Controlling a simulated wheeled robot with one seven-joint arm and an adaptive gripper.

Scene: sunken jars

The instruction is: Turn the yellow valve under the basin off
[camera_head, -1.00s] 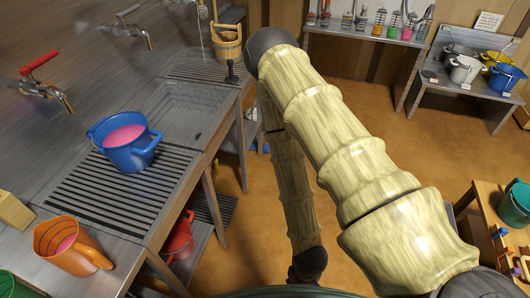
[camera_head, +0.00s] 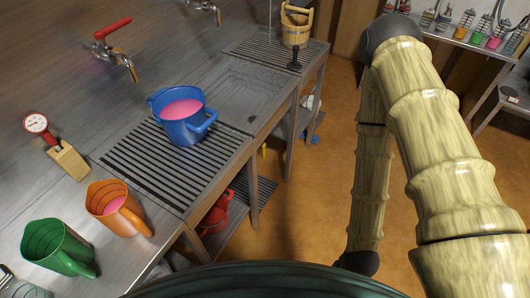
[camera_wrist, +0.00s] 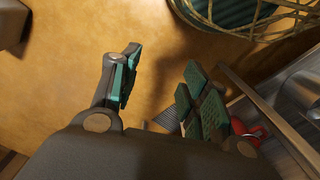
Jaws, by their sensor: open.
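The metal basin (camera_head: 238,100) is set into the steel counter along the left wall. A small yellow piece (camera_head: 264,149) shows under it, between the counter legs; it may be the yellow valve, but most of it is hidden and its position cannot be told. My gripper (camera_wrist: 160,92) is open and empty in the wrist view, with green-padded fingers spread above the orange floor. In the head view it is not visible; my arm hangs down to the right of the counter. The valve does not show clearly in the wrist view.
A red vessel (camera_head: 216,213) stands on the lower shelf, and red also shows in the wrist view (camera_wrist: 245,132). A blue pot (camera_head: 183,125), orange jug (camera_head: 112,207) and green jug (camera_head: 60,248) stand on top. Floor (camera_head: 315,190) beside the counter is clear.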

